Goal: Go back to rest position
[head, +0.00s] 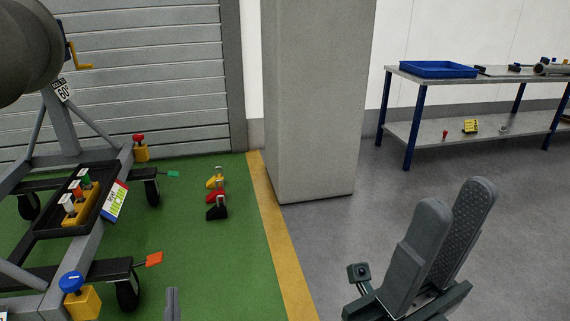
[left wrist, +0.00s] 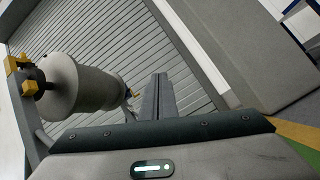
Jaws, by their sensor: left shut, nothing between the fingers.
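My left gripper (head: 172,303) shows only as dark fingertips at the bottom edge of the head view, left of the yellow line. In the left wrist view its two fingers (left wrist: 159,92) are pressed together with nothing between them. My right gripper (head: 452,215) is at the lower right of the head view, fingers pointing up. Its fingers are apart, one textured inner pad shows, and nothing is seen between them.
A wheeled engine stand (head: 65,145) with a black tray (head: 50,232) stands at left, carrying a grey engine (head: 25,50). Red, yellow and black chocks (head: 216,196) lie on the green floor. A grey pillar (head: 315,100) stands centrally. A workbench (head: 470,82) with a blue tray (head: 437,69) is back right.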

